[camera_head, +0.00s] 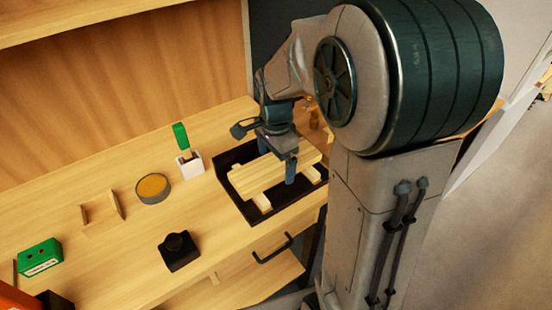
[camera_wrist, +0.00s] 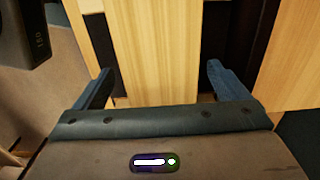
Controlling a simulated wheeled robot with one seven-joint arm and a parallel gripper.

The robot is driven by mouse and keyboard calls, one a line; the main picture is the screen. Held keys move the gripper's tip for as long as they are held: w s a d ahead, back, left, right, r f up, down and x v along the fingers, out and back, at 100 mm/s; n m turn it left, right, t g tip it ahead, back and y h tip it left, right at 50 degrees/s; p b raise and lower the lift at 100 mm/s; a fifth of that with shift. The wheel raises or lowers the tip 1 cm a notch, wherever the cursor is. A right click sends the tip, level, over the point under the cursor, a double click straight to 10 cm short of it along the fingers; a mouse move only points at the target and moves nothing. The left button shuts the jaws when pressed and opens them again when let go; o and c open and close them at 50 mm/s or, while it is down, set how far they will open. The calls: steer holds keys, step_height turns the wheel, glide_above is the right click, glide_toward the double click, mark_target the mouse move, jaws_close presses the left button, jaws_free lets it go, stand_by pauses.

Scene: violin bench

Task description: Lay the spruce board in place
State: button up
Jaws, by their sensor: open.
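Pale wooden board stock, which looks like the spruce board (camera_head: 258,180), lies across light wooden supports in a black tray (camera_head: 229,191) on the bench. My gripper (camera_head: 277,158) is over it, pointing down, with one finger in front of the wood. In the wrist view, my open gripper (camera_wrist: 160,72) has its fingers on either side of a pale board (camera_wrist: 150,45), with a dark gap showing by the right finger. A second pale wooden piece (camera_wrist: 290,65) lies to the right. I cannot tell whether the fingers touch the wood.
A drawer handle (camera_head: 272,250) juts below.

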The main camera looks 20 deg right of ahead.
mark_target(276, 163)
step_height(276, 163, up, 11)
steer(key=s+f+n+t+p, duration=0.1)
steer(key=s+f+n, duration=0.3)
steer(key=s+n, duration=0.9)
steer(key=shift+s+f+n+t, duration=0.3)
steer(key=shift+n+t, duration=0.3)
steer(key=shift+t, duration=0.3)
